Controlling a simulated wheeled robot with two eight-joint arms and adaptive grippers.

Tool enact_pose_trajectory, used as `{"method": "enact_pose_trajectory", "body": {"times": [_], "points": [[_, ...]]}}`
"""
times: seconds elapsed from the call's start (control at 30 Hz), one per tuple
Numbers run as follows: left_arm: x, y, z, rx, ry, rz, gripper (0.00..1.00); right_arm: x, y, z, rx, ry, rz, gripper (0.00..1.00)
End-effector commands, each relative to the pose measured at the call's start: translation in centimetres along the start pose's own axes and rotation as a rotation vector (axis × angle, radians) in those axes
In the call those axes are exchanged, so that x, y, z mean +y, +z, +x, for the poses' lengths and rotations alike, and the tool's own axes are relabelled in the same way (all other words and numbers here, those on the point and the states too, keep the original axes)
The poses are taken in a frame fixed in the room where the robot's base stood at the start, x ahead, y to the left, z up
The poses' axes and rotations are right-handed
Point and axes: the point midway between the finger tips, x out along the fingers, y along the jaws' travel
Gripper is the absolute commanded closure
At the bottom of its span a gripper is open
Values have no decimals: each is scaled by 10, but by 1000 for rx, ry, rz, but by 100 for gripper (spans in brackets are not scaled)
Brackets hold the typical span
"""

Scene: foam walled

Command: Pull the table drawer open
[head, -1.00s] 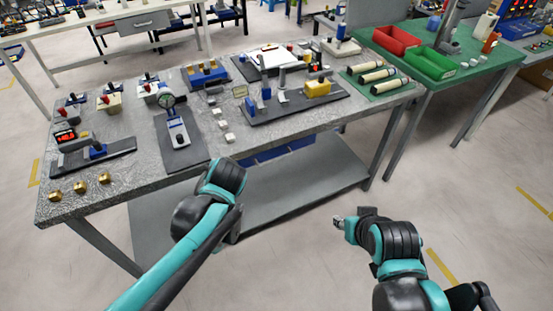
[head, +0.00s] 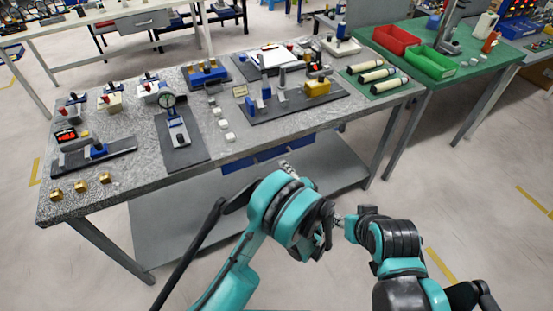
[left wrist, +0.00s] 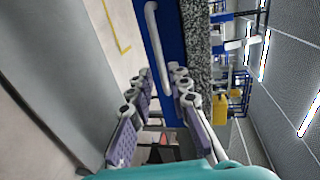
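The blue table drawer (head: 240,166) sits under the front edge of the grey speckled worktable (head: 215,163), partly hidden by my left arm. In the left wrist view its blue front (left wrist: 182,20) carries a long pale bar handle (left wrist: 153,40). The drawer looks shut. My left gripper (head: 288,169) is just in front of the drawer. In the left wrist view the left gripper (left wrist: 161,88) has its fingers apart, with the handle's end near the gap between them and no clear contact. My right gripper (head: 339,221) is low, away from the drawer; its fingers are too small to read.
The tabletop holds several fixtures, including a dial gauge stand (head: 175,125) and a yellow block (head: 317,88). A lower shelf (head: 180,225) lies under the table. A green table with red (head: 396,40) and green bins (head: 432,63) stands right. The floor in front is open.

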Motion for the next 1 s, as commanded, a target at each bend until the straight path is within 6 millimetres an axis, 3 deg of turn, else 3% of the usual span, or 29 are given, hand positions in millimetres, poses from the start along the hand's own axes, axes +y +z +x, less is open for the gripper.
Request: {"method": "enact_pose_trajectory", "body": {"times": [0.3,0.5,0.83,0.9,1.0], "points": [[3,1,50,-3,2,-2,82,0,10,14,0,0,0,60],[2,0,72,-1,2,-2,82,0,13,19,0,0,0,60],[0,0,75,-1,2,-1,82,0,13,19,0,0,0,60],[0,0,75,-1,2,-1,100,0,13,19,0,0,0,60],[0,0,75,-1,2,-2,100,0,13,19,0,0,0,60]]}}
